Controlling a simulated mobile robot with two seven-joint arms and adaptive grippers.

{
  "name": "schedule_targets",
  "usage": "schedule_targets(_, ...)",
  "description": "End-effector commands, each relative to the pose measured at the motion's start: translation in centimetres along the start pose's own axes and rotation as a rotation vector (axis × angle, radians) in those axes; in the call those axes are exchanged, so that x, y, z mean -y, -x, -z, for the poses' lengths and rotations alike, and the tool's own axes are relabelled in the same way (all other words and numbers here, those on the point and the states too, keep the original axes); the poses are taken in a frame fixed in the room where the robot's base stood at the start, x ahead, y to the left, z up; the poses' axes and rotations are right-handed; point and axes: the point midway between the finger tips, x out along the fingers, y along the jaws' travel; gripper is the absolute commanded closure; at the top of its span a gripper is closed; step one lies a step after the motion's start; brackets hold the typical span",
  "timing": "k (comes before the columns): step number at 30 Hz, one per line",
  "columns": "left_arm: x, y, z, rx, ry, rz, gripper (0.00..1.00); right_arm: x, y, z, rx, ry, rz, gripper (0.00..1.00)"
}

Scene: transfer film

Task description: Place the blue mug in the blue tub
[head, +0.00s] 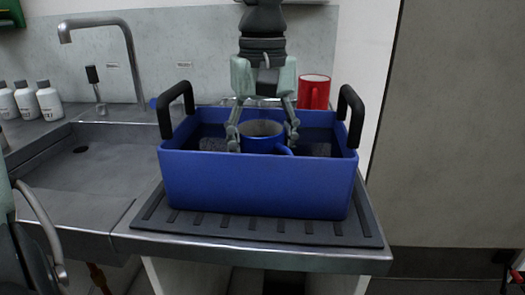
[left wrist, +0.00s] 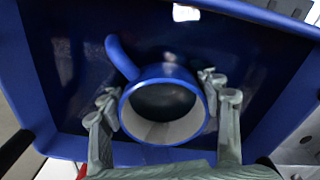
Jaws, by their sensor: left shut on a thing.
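The blue mug (head: 262,142) has a pale grey inside and is upright between the fingers of my left gripper (head: 263,132), which is shut on it. The left wrist view shows the mug (left wrist: 164,108) from above, with a fingertip at each side and its handle pointing up-left. The mug is within the walls of the blue tub (head: 258,185), near the front wall, which hides its lower part. I cannot tell whether it touches the tub floor. The tub has two black handles and also surrounds the mug in the left wrist view (left wrist: 48,110). My right gripper is not in view.
A red mug (head: 314,91) stands behind the tub at the right. The tub stands on a dark ribbed mat (head: 222,227). To the left are a sink (head: 85,165), a tap (head: 128,50) and several white bottles (head: 48,101).

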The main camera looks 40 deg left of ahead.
Motion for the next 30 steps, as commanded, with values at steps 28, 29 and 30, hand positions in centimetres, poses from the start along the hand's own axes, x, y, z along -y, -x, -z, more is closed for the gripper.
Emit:
schedule_targets(28,-0.1,1.6,0.1,-0.003,0.001,-0.002,0.16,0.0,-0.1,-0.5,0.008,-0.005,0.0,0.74)
schedule_targets(29,-0.1,2.1,0.1,-0.003,0.001,-0.003,0.16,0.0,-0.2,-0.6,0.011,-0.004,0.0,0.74)
schedule_targets(30,-0.1,3.0,0.1,-0.003,0.001,-0.003,0.16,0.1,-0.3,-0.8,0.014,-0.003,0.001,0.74)
